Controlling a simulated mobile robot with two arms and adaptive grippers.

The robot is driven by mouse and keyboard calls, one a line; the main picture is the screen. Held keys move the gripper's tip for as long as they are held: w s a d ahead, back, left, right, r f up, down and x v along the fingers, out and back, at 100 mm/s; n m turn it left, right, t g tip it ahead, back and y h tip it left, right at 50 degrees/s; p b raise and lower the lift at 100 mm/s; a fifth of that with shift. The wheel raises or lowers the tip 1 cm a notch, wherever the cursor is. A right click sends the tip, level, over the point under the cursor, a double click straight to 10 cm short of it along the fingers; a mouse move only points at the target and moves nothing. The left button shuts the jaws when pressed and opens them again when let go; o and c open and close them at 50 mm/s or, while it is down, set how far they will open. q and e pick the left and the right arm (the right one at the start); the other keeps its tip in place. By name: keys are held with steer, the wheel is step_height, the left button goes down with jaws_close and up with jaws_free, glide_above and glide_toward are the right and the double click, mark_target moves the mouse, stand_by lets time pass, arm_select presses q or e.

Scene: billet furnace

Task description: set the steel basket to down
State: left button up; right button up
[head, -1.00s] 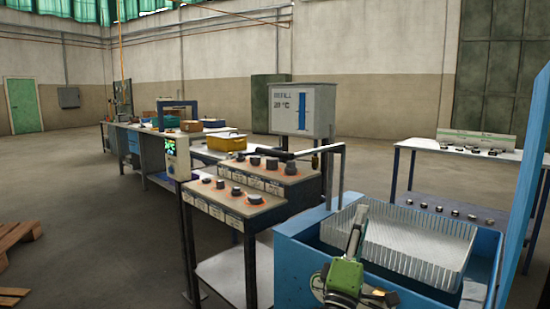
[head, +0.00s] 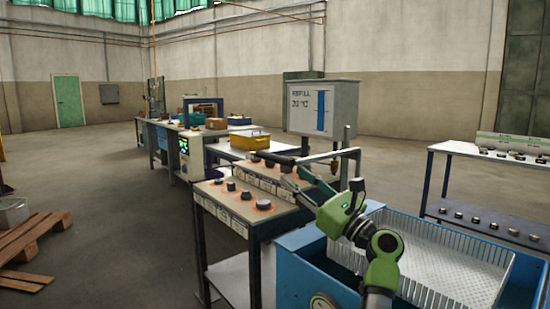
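The steel basket (head: 455,262), a pale ribbed wire tray, sits at the top of the blue tank (head: 308,262) at the lower right. Its upper edge shows above the tank's rim, and my arm hides its left corner. A lever with a thick black handle (head: 274,157) reaches left from the post behind the tank, over the control panels.
Two sloped panels with dark knobs (head: 236,200) stand left of the tank. A grey refill display box (head: 320,107) stands behind them. A table with small parts (head: 480,155) is at right. Wooden pallets (head: 35,235) lie at left; the floor between is clear.

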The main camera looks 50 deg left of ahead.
mark_target(273, 159)
arm_select(q)
steer(key=x, duration=0.9)
steer(key=shift+w+a+p, duration=0.1)
steer(key=shift+p, duration=0.2)
steer(key=shift+a+r, duration=0.1)
steer(key=shift+a, duration=0.25)
arm_select(e)
step_height(273, 159, down, 3)
arm_select(q)
steer(key=shift+c, duration=0.4)
jaws_close()
